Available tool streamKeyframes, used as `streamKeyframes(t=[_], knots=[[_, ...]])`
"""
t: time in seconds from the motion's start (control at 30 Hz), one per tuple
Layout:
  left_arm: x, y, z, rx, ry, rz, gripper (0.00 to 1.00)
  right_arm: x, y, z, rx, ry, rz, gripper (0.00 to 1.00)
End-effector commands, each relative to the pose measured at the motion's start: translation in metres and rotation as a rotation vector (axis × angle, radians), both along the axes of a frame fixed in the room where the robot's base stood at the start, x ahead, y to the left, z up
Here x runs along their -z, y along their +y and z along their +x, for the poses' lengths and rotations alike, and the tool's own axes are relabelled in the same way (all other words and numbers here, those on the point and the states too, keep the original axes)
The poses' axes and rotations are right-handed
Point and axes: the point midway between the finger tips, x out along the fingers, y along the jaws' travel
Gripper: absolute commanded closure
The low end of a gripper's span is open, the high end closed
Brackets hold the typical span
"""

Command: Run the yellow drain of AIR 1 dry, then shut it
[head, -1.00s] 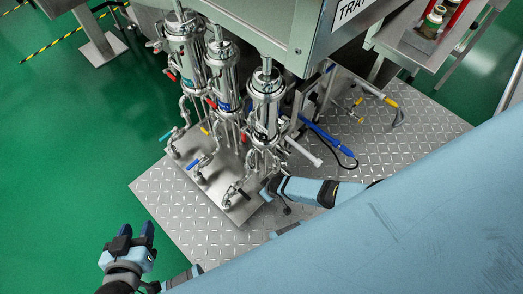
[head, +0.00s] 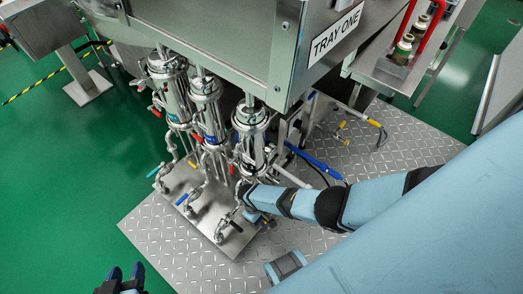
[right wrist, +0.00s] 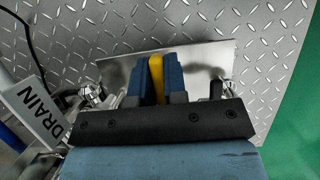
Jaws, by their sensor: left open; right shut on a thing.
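My right gripper is shut on a yellow drain handle (right wrist: 156,78), which stands between its two blue fingers (right wrist: 157,82) in the right wrist view. In the head view the right gripper (head: 250,198) is at the foot of the nearest steel housing (head: 252,135), and its arm hides the fingertips and the held handle. Two more housings (head: 206,105) (head: 170,85) stand in a row behind it. I cannot read which housing is AIR 1. A tag reading DRAIN (right wrist: 37,118) shows in the right wrist view. My left gripper (head: 125,275) is open, empty and partly cut off at the lower left.
The housings' pipes end over a steel plate (head: 180,210) with teal, blue and black levers. Above is the cabinet labelled TRAY ONE (head: 337,32).

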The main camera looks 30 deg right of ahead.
Motion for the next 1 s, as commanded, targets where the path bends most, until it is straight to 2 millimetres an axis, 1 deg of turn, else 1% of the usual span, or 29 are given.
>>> streamKeyframes(t=[0.3, 0.57, 0.6, 0.67, 0.7, 1.0], knots=[[-0.0042, -0.001, 0.0006, 0.001, -0.009, -0.005, 0.55, -0.0009, 0.0001, -0.0022, 0.0, 0.038, -0.014, 1.0], [-0.0033, -0.0007, 0.0005, 0.002, -0.007, -0.004, 0.55, -0.0011, 0.0, -0.0021, 0.0, 0.038, -0.014, 1.0], [-0.0028, -0.0006, 0.0004, 0.002, -0.006, -0.003, 0.55, -0.001, 0.0, -0.0022, 0.0, 0.038, -0.014, 0.85], [-0.0019, -0.0005, 0.0003, 0.001, -0.005, -0.002, 0.55, -0.0012, 0.0, -0.002, 0.0, 0.038, -0.014, 0.71], [-0.0011, -0.0004, 0.0002, 0.001, -0.004, -0.002, 0.55, -0.0012, 0.0, -0.0018, 0.0, 0.037, -0.013, 0.62], [-0.0001, 0.0005, 0.0001, 0.0, 0.0, 0.001, 0.55, -0.0029, -0.0001, -0.0006, 0.0, 0.034, -0.012, 0.62]])
